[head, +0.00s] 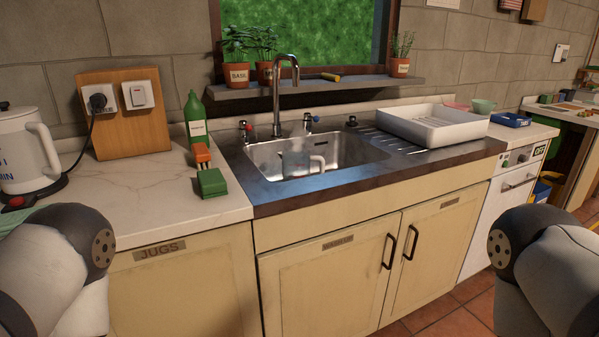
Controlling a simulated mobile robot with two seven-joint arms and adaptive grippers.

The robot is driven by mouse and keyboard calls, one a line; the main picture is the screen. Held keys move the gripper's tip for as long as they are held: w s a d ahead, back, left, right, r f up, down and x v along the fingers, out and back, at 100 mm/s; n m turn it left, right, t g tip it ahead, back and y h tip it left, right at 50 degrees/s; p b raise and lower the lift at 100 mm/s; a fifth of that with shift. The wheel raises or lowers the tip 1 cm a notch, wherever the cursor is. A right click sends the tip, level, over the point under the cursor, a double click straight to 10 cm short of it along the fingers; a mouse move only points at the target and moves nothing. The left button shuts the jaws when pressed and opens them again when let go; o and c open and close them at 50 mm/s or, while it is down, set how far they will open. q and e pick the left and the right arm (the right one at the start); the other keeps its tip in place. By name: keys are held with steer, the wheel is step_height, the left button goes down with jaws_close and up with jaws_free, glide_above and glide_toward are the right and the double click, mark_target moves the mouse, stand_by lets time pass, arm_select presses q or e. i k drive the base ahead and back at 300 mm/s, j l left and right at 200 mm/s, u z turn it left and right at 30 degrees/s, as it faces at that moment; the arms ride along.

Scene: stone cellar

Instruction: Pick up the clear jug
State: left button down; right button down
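A clear jug (296,162) stands in the metal sink (262,155), below the tap. It is see-through and hard to make out, with a pale handle on its right side. The front rim of the sink hides its lower part. Links of my two arms show at the lower left and lower right corners. Neither of my grippers is in view, and no gripper is at the jug.
A curved tap (277,85) rises behind the sink. A white kettle (22,150), green bottle (195,115) and sponges (212,182) stand on the left worktop (150,205). A white basin (432,124) sits on the drainer. Potted herbs (237,74) line the sill.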

mark_target(296, 160)
steer(key=i+l+z, duration=0.1)
steer(key=i+l, duration=0.25)
steer(key=l, duration=0.25)
steer(key=i+l+z, duration=0.1)
steer(key=i+l, duration=0.3)
steer(key=l, duration=0.15)
steer(key=i+l+z, duration=0.1)
steer(key=i+l, duration=0.3)
steer(key=l, duration=0.15)
steer(key=u, duration=0.1)
